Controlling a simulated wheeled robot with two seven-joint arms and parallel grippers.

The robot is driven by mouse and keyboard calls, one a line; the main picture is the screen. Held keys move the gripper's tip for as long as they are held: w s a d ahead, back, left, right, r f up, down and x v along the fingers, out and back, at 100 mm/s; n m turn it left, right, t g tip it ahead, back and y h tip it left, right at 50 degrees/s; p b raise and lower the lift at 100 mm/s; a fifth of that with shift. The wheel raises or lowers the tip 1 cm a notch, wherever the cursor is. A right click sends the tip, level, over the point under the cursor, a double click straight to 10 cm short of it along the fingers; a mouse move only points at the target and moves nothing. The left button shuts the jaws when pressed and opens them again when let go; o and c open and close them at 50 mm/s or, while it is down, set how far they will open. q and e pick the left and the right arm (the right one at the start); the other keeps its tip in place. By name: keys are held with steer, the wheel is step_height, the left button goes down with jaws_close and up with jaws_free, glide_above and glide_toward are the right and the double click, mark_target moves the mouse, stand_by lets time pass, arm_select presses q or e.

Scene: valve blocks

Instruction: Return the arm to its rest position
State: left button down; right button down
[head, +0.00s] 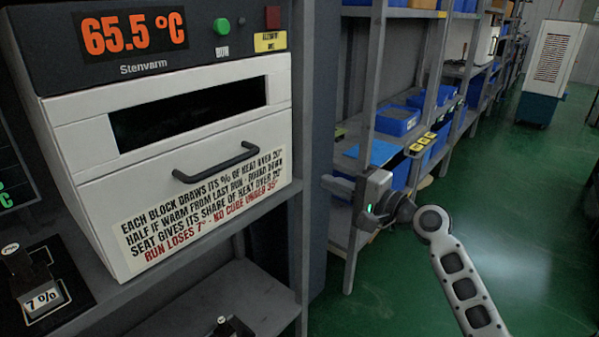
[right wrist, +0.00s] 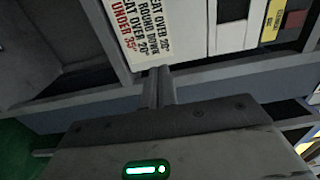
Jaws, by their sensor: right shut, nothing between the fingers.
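My right gripper (head: 330,187) is in the middle of the head view, just right of the dark cabinet post, with its fingers pointing left. It is shut and holds nothing. In the right wrist view its two fingers (right wrist: 158,88) are together, in front of the shelf edge and the oven's printed label. My right arm reaches in from the lower right over the green floor. My left gripper is not in view. A block (head: 43,298) marked 7 % stands on a dark base at the lower left, away from my right gripper.
A white Stenvarm oven (head: 180,130) reading 65.5 °C sits on the grey shelf, its drawer shut. Below it, a small dark object (head: 228,326) is cut off by the frame. Racks with blue bins (head: 396,120) stand behind my right gripper. Green floor (head: 530,190) is open at right.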

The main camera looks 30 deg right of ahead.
steer(key=s+a+f+n+g+h+p, duration=0.1)
steer(key=s+a+f+n+g, duration=0.2)
steer(key=s+a+f+n, duration=0.5)
steer(key=s+a+f+n+g+h+p, duration=0.1)
steer(key=s+a+f+n+g+h, duration=0.15)
steer(key=s+a+f, duration=0.65)
steer(key=s+a+f+n+p, duration=0.1)
steer(key=s+a+f+n, duration=0.1)
steer(key=s+f+n, duration=0.1)
steer(key=shift+s+a+f+n+y, duration=0.35)
steer(key=shift+f+n, duration=0.3)
steer(key=shift+n, duration=0.5)
steer(key=shift+d+g, duration=0.1)
steer(key=shift+g, duration=0.15)
